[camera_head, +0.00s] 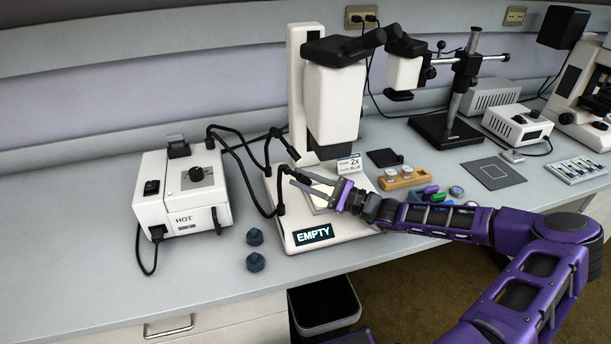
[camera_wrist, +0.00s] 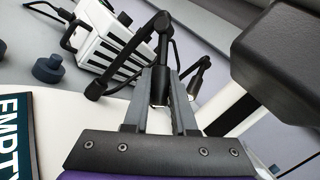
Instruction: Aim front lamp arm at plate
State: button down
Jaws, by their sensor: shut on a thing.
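The white microscope (camera_head: 335,100) stands on the bench with a black objective over its base (camera_head: 345,228). A pale plate (camera_head: 319,201) lies on the base, partly covered by my gripper. The front lamp arm (camera_head: 280,192) is a thin black jointed arm rising at the left of the base; it also shows in the wrist view (camera_wrist: 125,55). My gripper (camera_head: 298,182) reaches in from the right, low over the base. In the wrist view its fingers (camera_wrist: 163,88) are shut around the front lamp's black head (camera_wrist: 161,72). The rear lamp arm (camera_head: 286,146) stands behind, apart from my gripper.
The white lamp box (camera_head: 182,195) stands left, with black cables to the arms. Two dark knobs (camera_head: 255,250) lie on the bench before it. A "2x" card (camera_head: 349,164), a wooden holder (camera_head: 402,179) and several small coloured items lie right. An "EMPTY" sign (camera_head: 313,235) is on the base front.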

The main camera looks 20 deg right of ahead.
jog(key=c, duration=0.7)
grip_release()
jog(key=v, duration=1.7)
jog(key=shift+s+d+p, duration=0.1)
jog(key=shift+d+p, duration=0.15)
jog(key=shift+p, duration=0.15)
jog(key=shift+a, duration=0.1)
